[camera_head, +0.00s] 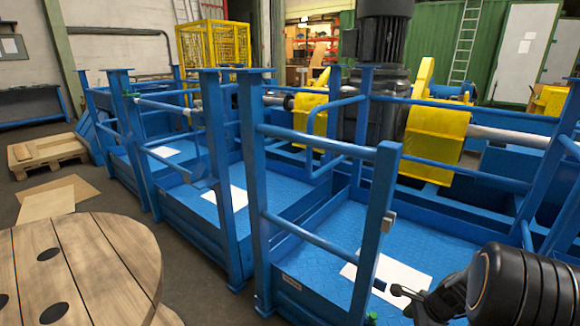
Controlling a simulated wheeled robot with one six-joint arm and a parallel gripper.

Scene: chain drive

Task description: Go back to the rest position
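My arm enters at the lower right as a thick black ribbed link (525,286). My gripper (400,291) shows as a small dark shape to the left of that link, in front of the blue platform floor and a white sheet. Its fingers are too small and dark to tell whether they are open or shut. I see nothing clearly held in it. The blue railing post (376,235) stands just left of the gripper in the picture; whether they touch cannot be told.
Blue railed platforms (330,230) fill the middle and right. Yellow chain guards (436,135) and a dark motor (378,100) stand behind. A wooden cable reel (85,270) is at the lower left, a pallet (48,152) beyond it. Grey floor (195,285) lies clear between reel and platform.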

